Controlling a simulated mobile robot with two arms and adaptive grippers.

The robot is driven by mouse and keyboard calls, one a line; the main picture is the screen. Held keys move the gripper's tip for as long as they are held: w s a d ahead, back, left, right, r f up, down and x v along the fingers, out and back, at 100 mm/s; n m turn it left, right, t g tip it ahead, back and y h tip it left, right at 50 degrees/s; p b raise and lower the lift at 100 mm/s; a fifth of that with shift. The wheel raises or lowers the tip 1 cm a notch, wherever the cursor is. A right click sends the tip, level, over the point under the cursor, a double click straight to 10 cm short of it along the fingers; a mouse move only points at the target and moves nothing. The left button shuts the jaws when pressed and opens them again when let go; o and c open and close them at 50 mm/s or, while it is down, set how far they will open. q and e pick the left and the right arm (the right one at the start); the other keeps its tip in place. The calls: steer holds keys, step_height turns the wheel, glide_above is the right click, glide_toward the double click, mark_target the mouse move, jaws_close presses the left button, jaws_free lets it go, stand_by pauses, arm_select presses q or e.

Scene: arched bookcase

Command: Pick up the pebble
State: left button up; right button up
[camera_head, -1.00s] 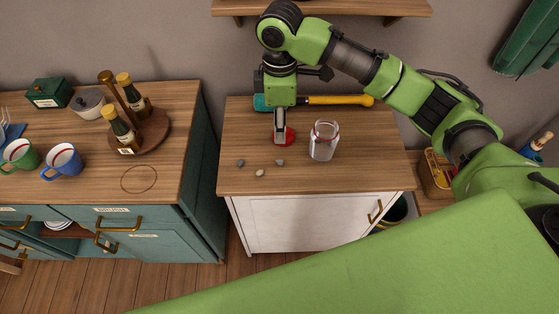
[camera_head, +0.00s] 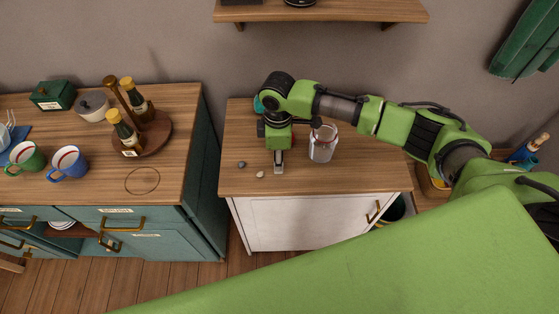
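A dark pebble (camera_head: 241,164) and a pale pebble (camera_head: 260,174) lie on the wooden top of the white cabinet (camera_head: 235,185), near its front. My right gripper (camera_head: 279,172) points down at the cabinet top, just right of the pale pebble. It covers the spot where a third, grey pebble lay, and that pebble is hidden now. I cannot tell from this angle whether its fingers are open or shut, or whether they touch the pebble. My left gripper is not in view.
A clear glass jar (camera_head: 322,146) stands close to the right of my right gripper. A teal tool head (camera_head: 259,104) shows behind my arm. A teal counter (camera_head: 185,150) with bottles and mugs is to the left. A wall shelf (camera_head: 330,12) is above.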

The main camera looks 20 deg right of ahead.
steer(key=shift+f, duration=0.3)
steer(key=c, duration=0.8)
steer(key=shift+r, duration=0.15)
